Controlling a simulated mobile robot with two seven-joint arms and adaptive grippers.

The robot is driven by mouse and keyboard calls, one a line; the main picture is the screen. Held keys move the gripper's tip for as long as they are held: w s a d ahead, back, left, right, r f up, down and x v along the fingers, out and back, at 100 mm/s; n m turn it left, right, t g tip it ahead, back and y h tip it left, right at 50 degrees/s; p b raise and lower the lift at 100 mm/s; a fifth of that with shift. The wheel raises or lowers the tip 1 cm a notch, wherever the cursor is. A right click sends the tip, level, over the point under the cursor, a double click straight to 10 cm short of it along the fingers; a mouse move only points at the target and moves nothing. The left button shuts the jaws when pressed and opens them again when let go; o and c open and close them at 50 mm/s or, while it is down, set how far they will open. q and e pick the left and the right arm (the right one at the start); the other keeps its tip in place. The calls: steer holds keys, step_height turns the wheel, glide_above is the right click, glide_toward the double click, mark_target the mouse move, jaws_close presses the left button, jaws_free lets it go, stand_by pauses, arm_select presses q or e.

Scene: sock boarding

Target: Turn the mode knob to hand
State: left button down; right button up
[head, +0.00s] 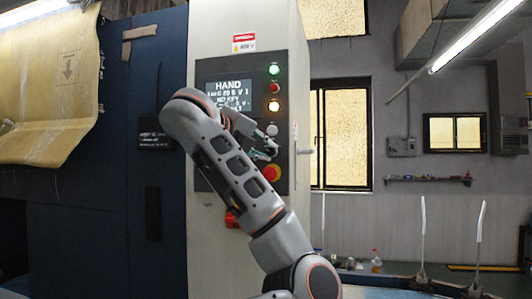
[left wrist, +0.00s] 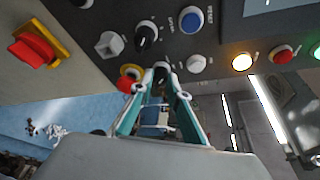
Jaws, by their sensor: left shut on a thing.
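The control panel (head: 240,70) is on the front of a pale cabinet, and its screen (head: 228,90) reads "HAND" on the top line. My left gripper (head: 266,150) is at the panel's lower right. In the left wrist view my left gripper (left wrist: 160,76) has its teal fingers closed in around a small dark knob (left wrist: 161,70) at the panel face. The fingers hide much of this knob, so its pointing cannot be read. A black knob (left wrist: 147,36) and a grey knob (left wrist: 110,44) are beside it, apart from the fingers. My right gripper is not in view.
A red emergency stop (head: 271,173) is just below my left gripper. A white button (left wrist: 196,63), a blue button (left wrist: 191,19) and a lit amber lamp (left wrist: 242,62) are close by. A red-and-yellow switch (left wrist: 38,45) is further along the cabinet.

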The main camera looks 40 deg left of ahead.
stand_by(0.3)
arm_select(q)
steer(key=c, duration=1.9)
jaws_free()
steer(key=shift+v, duration=3.8)
